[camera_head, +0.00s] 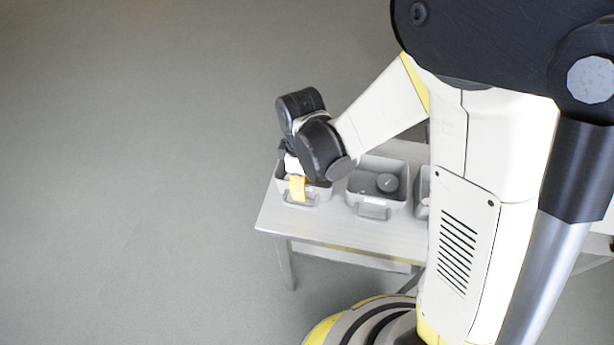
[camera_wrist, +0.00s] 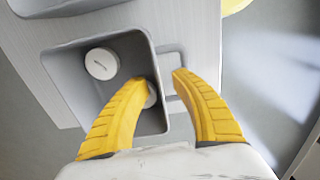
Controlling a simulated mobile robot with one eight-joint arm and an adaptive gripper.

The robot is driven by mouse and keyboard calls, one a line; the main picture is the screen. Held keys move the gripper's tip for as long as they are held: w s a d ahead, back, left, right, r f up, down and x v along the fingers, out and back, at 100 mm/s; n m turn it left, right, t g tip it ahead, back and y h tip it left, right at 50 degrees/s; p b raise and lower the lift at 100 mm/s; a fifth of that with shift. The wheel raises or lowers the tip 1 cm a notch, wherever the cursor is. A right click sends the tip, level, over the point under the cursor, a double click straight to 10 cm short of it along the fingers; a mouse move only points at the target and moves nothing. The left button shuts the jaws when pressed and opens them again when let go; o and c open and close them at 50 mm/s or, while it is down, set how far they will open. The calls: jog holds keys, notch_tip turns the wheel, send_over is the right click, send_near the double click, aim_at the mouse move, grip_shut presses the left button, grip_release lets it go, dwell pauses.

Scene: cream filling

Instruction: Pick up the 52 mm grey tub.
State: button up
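In the wrist view, a round pale grey tub (camera_wrist: 101,63) stands in the upper left corner of a grey bin (camera_wrist: 60,75). A second round tub (camera_wrist: 152,97) by the bin's right wall is mostly hidden behind my left finger. I cannot tell which is the 52 mm one. My gripper (camera_wrist: 162,77) is open, with the left yellow finger over the bin's inside and the right finger over the wall and handle side. Nothing is visibly held. In the head view, my gripper (camera_head: 298,188) is at the left bin (camera_head: 318,196); the tubs there are hidden.
A middle bin (camera_head: 376,209) holds another round grey tub (camera_head: 387,182). A third bin (camera_head: 421,192) is partly hidden behind my arm. The bins stand in a row on a light grey table (camera_head: 335,228). The floor to the left is clear.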

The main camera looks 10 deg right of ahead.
grip_shut()
jog(key=shift+r, duration=0.1)
dwell(0.3)
